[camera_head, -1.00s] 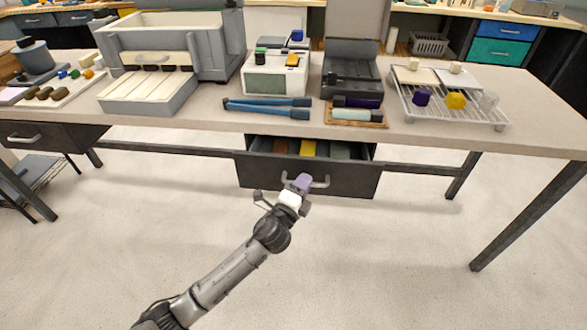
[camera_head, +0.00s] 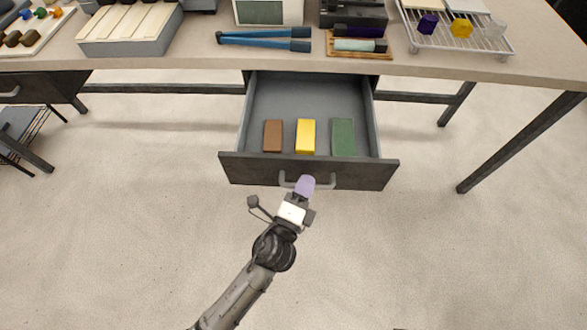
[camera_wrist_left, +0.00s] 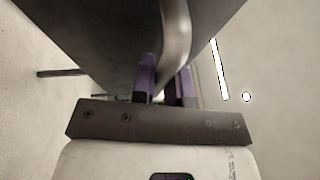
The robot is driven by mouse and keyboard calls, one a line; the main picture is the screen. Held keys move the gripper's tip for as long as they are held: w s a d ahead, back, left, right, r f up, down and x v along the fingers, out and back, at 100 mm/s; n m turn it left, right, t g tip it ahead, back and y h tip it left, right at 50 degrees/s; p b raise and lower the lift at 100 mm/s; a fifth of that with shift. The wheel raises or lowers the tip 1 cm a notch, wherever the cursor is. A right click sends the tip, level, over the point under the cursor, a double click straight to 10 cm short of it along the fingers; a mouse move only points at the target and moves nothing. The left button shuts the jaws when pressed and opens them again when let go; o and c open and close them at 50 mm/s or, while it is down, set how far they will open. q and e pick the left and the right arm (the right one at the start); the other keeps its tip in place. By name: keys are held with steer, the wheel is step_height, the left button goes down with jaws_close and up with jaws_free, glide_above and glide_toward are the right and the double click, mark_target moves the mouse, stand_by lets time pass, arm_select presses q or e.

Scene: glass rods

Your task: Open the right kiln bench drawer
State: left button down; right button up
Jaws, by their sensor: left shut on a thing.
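The right kiln bench drawer (camera_head: 235,168) is pulled well out from under the bench top in the head view. Brown, yellow and green blocks lie inside it. Its curved metal handle (camera_head: 327,182) is on the dark front panel. My right gripper is not in view.
The bench top (camera_head: 180,55) bears blue-handled tongs (camera_head: 265,40), a wooden board with rods (camera_head: 358,46) and a wire rack (camera_head: 460,40). Another drawer (camera_head: 35,88) is at the left. The floor in front is clear.

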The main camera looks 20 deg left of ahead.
arm_select(q)
steer(key=shift+s+d, duration=0.1)
steer(key=shift+s, duration=0.25)
steer(key=c, duration=1.1)
jaws_free()
steer(key=shift+b+v, duration=0.95)
steer(key=shift+v, duration=5.9)
